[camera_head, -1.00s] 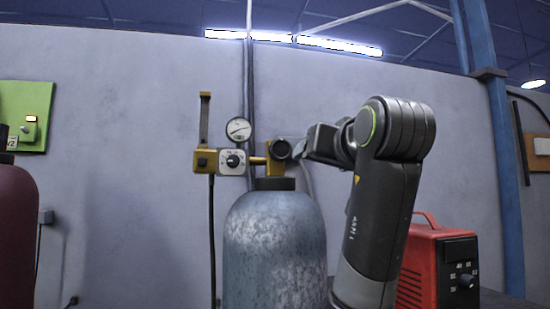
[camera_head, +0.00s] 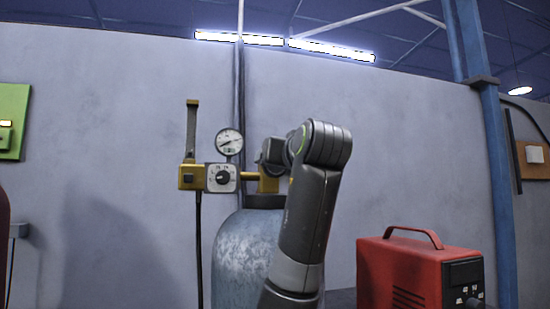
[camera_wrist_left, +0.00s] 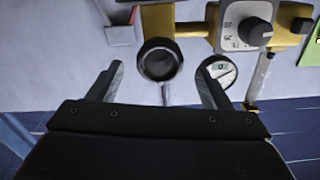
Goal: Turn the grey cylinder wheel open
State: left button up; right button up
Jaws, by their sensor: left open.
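The grey cylinder (camera_head: 238,262) stands upright in the head view, its right side hidden behind my left arm. Its round dark wheel (camera_wrist_left: 159,60) shows in the left wrist view, face-on between my two fingers. In the head view my gripper and wrist largely cover the wheel. My left gripper (camera_wrist_left: 159,70) is open, with one finger on each side of the wheel and gaps between them; whether the fingertips reach level with its rim I cannot tell. In the head view this gripper (camera_head: 271,152) is at the cylinder's top. My right gripper is not in view.
A brass regulator with a white dial plate (camera_head: 221,178) and a round gauge (camera_head: 230,142) sits close left of the wheel. A red machine (camera_head: 400,272) stands at right, before a blue post (camera_head: 495,150). Bare wall lies behind.

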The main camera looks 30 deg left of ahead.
pick_arm(q)
jog(key=p+x, duration=0.1)
jog(key=x, duration=0.3)
jog(key=shift+w+a, duration=0.2)
jog(key=shift+a, duration=0.05)
jog(key=shift+d, duration=0.1)
jog(key=c, duration=1)
